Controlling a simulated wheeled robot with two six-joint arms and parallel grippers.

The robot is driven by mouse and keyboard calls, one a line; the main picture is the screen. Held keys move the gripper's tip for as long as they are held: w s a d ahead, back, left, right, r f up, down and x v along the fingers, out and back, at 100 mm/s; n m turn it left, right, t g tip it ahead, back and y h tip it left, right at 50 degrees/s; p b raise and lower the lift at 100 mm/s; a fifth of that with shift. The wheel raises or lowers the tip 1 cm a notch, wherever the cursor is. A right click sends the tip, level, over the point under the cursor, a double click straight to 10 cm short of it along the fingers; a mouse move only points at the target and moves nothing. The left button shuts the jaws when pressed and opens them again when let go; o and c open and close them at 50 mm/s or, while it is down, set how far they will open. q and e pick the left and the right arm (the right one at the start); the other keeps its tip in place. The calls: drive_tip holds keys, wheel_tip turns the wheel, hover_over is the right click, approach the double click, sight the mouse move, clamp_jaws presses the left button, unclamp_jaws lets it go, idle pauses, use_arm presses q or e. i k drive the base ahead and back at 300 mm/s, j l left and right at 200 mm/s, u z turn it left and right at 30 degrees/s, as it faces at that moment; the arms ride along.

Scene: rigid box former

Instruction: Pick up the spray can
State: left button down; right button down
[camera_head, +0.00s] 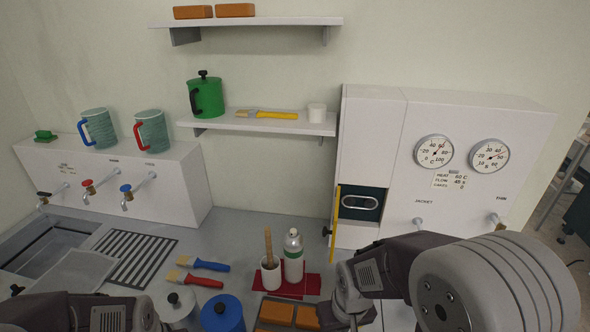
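The spray can (293,257) is a pale, upright can with a green band and a grey top. It stands on or beside a dark red mat (313,284) on the grey worktop, right of a white cup (271,276) with a wooden handle sticking up. My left arm shows only as a link at the bottom left edge. My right arm comes in from the lower right, and its wrist part lies right of and nearer than the can, apart from it. The fingers of both grippers are not visible.
Brushes (200,264) lie left of the cup. A blue canister (222,313), a grey lidded pot (176,304) and orange blocks (277,312) stand in front. A white cabinet with dials (434,151) stands behind to the right. A sink (45,254) is at the left.

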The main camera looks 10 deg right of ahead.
sight(293, 246)
drive_tip(key=i+j+z, duration=0.1)
drive_tip(key=z, duration=0.3)
drive_tip(key=j+z, duration=0.3)
drive_tip(key=z, duration=0.15)
drive_tip(key=i+j+z, duration=0.1)
drive_tip(key=j+z, duration=0.15)
drive_tip(key=z, duration=0.15)
